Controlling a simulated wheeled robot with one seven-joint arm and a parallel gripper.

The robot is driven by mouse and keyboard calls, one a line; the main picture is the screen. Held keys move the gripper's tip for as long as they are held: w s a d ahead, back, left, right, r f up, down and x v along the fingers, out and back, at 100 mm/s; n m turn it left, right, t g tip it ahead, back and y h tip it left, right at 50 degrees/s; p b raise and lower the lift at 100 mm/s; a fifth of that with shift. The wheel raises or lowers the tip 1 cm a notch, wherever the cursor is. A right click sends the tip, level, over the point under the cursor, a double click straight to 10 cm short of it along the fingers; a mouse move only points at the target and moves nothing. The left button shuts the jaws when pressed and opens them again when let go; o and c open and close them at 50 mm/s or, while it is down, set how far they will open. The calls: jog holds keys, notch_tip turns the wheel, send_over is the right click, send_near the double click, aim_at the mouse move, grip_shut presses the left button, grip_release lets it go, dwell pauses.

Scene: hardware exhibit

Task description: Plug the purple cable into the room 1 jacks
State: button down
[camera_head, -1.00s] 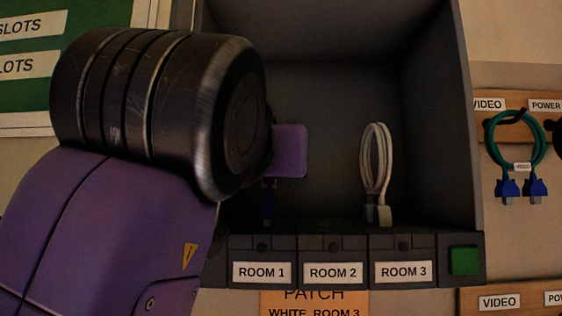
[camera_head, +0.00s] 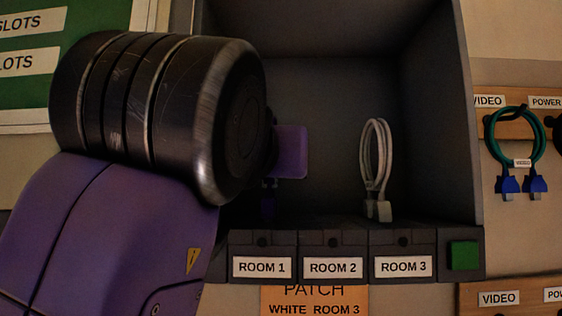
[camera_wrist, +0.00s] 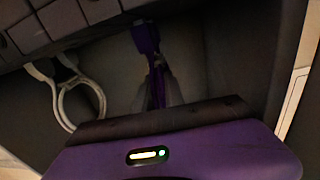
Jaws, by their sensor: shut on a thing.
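The purple cable (camera_wrist: 145,38) is held in my gripper (camera_wrist: 160,82), which is shut on it. Its purple plug end sticks out past the fingertips toward the row of dark jack blocks in the wrist view. In the head view, my gripper is mostly hidden behind my wrist. A dark purple plug (camera_head: 268,197) hangs below it, above and behind the room 1 jacks (camera_head: 262,243). Whether the plug touches anything cannot be told. The room 1 jacks carry a white "ROOM 1" label (camera_head: 262,267).
A looped white cable (camera_head: 377,160) stands in the grey box behind the room 3 block (camera_head: 403,243); it also shows in the wrist view (camera_wrist: 62,98). The room 2 block (camera_head: 333,243) lies between. A green button (camera_head: 464,255) is at the right. Box walls enclose my gripper.

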jog(key=c, duration=1.3)
grip_release()
jog(key=shift+c, duration=0.2)
jog(key=o, duration=0.6)
jog(key=shift+o, duration=0.2)
jog(key=shift+s, duration=0.15)
jog(key=shift+s+a+b, duration=0.15)
jog(key=shift+s+a, duration=0.05)
jog(key=shift+s, duration=1)
jog(key=shift+s+a+b, duration=0.1)
jog(key=shift+s+a, duration=0.05)
jog(key=shift+s, duration=1.05)
jog(key=shift+s+a+b, duration=0.15)
jog(key=shift+s+a, duration=0.05)
jog(key=shift+s, duration=1)
